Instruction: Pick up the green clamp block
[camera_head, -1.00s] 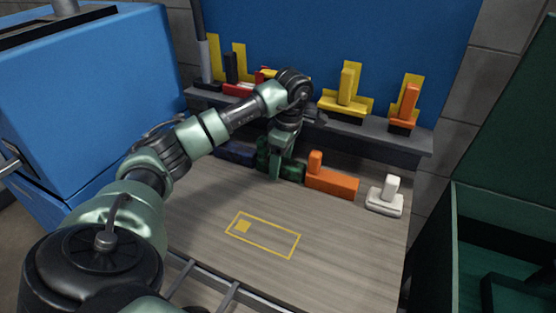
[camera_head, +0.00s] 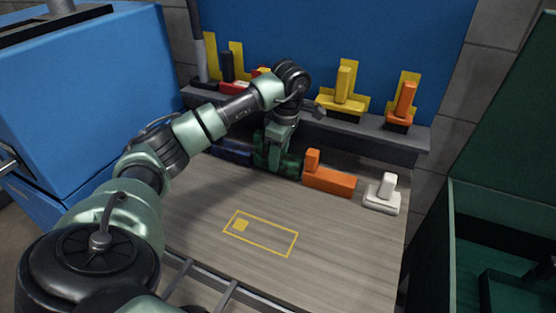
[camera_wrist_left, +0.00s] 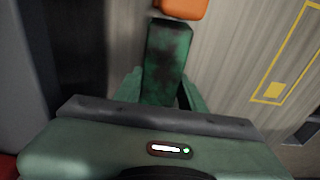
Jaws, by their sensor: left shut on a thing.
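The dark green clamp block (camera_head: 292,165) is in the row at the back of the wooden table, between a dark blue block and an orange one. My left gripper (camera_head: 275,160) points down over it and is shut on it, partly hiding it. In the left wrist view the block (camera_wrist_left: 167,62), with dark worn patches, lies between the two green fingers (camera_wrist_left: 160,92). I cannot tell whether it is clear of the tabletop. My right gripper is not in view.
The dark blue block (camera_head: 232,152) is close on the left, the orange block (camera_head: 330,181) close on the right, and a white block (camera_head: 382,200) farther right. A shelf (camera_head: 370,141) with coloured blocks stands behind. A yellow outline (camera_head: 270,249) marks the clear front table.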

